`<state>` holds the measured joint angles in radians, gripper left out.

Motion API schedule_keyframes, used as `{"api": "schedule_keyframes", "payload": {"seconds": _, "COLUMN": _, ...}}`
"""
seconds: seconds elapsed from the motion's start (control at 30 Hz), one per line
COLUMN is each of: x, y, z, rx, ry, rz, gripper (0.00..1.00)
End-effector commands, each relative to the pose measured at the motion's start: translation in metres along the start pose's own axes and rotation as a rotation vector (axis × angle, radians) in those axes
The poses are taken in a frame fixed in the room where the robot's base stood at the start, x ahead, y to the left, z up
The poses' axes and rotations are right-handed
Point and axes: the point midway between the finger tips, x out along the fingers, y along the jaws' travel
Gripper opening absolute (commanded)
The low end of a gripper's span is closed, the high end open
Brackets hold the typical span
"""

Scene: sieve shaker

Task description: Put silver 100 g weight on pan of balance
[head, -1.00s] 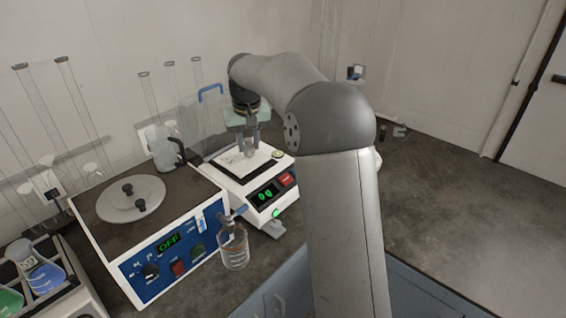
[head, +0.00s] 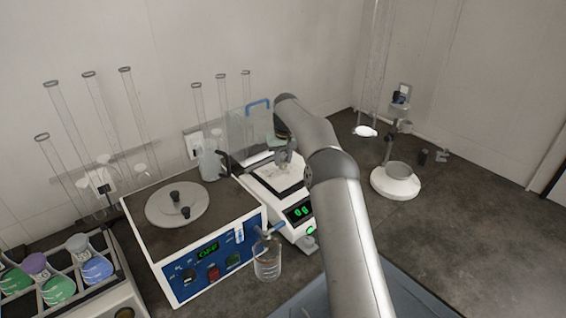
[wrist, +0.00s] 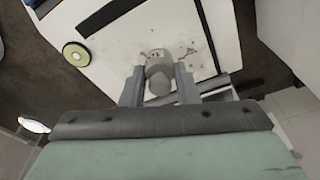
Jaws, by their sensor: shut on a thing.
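The silver weight (wrist: 159,76) is a small knobbed cylinder between the two fingers of my gripper (wrist: 157,84) in the wrist view. My gripper is shut on it. The balance (head: 291,211) is a white box with a green display reading about 0 g. Its pan (head: 268,173), a pale plate in a dark frame, lies under my gripper (head: 286,157). The pan also shows behind the weight in the wrist view (wrist: 193,25). I cannot tell whether the weight touches the pan. My arm hides the balance's right side in the head view.
A clear draft shield (head: 247,130) with a blue handle stands behind the balance. A blue-fronted hotplate-like unit (head: 197,267) and a glass beaker (head: 267,262) are at left and front. A white round-based stand (head: 396,186) is at right. The right bench is mostly clear.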

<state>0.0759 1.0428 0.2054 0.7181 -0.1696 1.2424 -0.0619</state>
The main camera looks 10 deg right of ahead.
Motion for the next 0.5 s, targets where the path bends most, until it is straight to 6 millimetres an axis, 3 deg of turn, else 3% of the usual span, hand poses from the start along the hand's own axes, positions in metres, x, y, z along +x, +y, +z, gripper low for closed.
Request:
{"api": "schedule_keyframes", "payload": {"seconds": 0.3, "x": 0.033, "y": 0.001, "z": 0.002, "rx": 0.0, "ry": -0.002, "rz": 0.0, "gripper": 0.04}}
{"api": "schedule_keyframes", "payload": {"seconds": 0.5, "x": 0.036, "y": 0.001, "z": 0.002, "rx": 0.0, "ry": 0.0, "rz": 0.001, "gripper": 0.04}}
